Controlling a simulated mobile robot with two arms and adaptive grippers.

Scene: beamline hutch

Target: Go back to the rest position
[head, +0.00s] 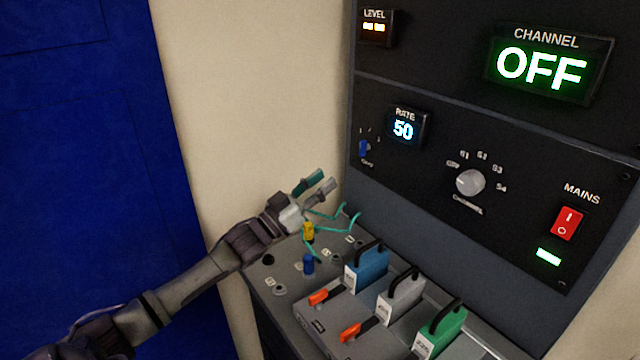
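My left arm comes in from the lower left. Its gripper (325,180) is above the back left corner of the grey sloping console (262,285). Its two fingers are apart, and I see nothing between them. Thin teal cables (340,229) run just below and to the right of the fingers. A yellow plug (308,232) stands close under the gripper, and a blue plug (308,264) stands nearer to me. I cannot tell whether the gripper touches a cable. My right gripper is not in view.
A black panel carries an OFF display (542,68), a rate display reading 50 (404,129), a round knob (470,182) and a red switch (567,222). Blue (366,268), grey (400,300) and green (441,328) handled blocks stand on the console. A blue panel (80,170) is left.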

